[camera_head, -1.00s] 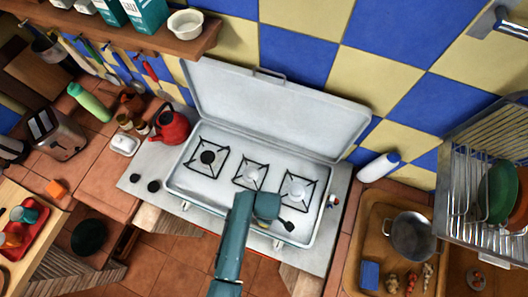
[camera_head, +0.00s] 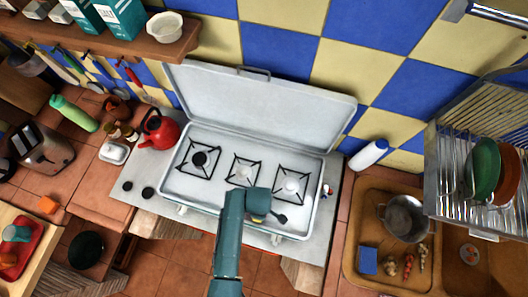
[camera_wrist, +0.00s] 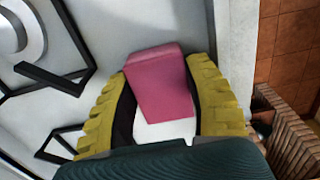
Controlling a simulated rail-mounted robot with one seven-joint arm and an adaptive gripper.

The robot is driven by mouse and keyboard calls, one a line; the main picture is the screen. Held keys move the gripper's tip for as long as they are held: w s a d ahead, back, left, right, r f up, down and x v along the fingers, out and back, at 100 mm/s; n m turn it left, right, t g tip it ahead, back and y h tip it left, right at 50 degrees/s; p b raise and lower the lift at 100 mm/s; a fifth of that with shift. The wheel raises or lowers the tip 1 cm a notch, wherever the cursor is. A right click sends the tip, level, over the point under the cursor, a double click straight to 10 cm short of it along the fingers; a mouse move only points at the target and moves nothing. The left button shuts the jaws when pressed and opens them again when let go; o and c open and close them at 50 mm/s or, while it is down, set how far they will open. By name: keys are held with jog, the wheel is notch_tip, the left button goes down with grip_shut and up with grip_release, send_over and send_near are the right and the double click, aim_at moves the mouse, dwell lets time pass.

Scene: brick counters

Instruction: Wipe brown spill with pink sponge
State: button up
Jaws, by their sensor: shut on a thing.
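The pink sponge (camera_wrist: 160,82) sits between the two yellow-padded fingers of my gripper (camera_wrist: 160,70) in the wrist view. My gripper is shut on it, over the pale grey metal of the stove. In the head view my gripper (camera_head: 259,219) is over the front right part of the open stove (camera_head: 210,202), in front of the burners. My teal wrist hides the sponge there. I cannot tell whether the sponge touches the surface. I see no brown spill in either view.
Black burner grates lie just behind my gripper, and the raised lid (camera_head: 265,110) stands behind them. A red kettle (camera_head: 160,131) is left of the stove. A white bottle (camera_head: 368,154) and a wooden tray (camera_head: 348,265) with a pot (camera_head: 405,218) are to the right.

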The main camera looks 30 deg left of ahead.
jog(key=shift+s+a+f, duration=0.1)
jog(key=shift+s+a, duration=0.1)
jog(key=shift+a, duration=0.65)
jog(key=shift+s+a+f, duration=0.1)
jog(key=shift+s+a, duration=0.1)
jog(key=shift+a, duration=0.65)
jog(key=shift+w+d+r+p, duration=0.15)
jog(key=shift+d+p, duration=0.1)
jog(key=shift+d, duration=0.7)
jog(key=shift+w+d+f+p, duration=0.1)
jog(key=shift+w+d+p, duration=0.1)
jog(key=shift+d, duration=0.8)
jog(key=shift+w+d+r+p, duration=0.15)
jog(key=shift+d+p, duration=0.1)
jog(key=shift+d, duration=0.7)
jog(key=shift+a+f, duration=0.1)
jog(key=shift+a, duration=0.05)
jog(key=shift+s+a, duration=0.15)
jog(key=shift+a, duration=0.55)
jog(key=shift+s+a, duration=0.1)
jog(key=shift+a, duration=0.55)
